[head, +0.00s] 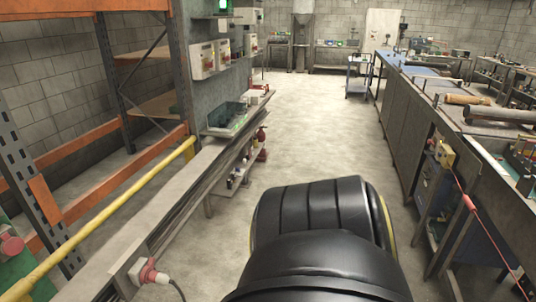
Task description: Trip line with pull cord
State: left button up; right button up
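A red pull cord (484,229) runs along the front of the long workbench at the right. It slopes from a yellow switch box (444,154) down toward the bottom right corner, where it leaves the picture. A thicker red piece (469,203) sits on the cord below the box. No hand or finger touches the visible part of the cord. Neither of my grippers shows. A large black rounded part, which looks like my own arm, fills the bottom middle and hides the floor there.
The long workbench (403,110) lines the right side. A rail with a yellow bar (110,208) and orange shelving (155,64) line the left. A blue cart (358,76) stands farther back. The concrete aisle (315,120) between them is clear. A red extinguisher (261,138) stands left.

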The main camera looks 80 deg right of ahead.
aim_at(469, 203)
jog(key=i, duration=0.1)
jog(key=z, duration=4.15)
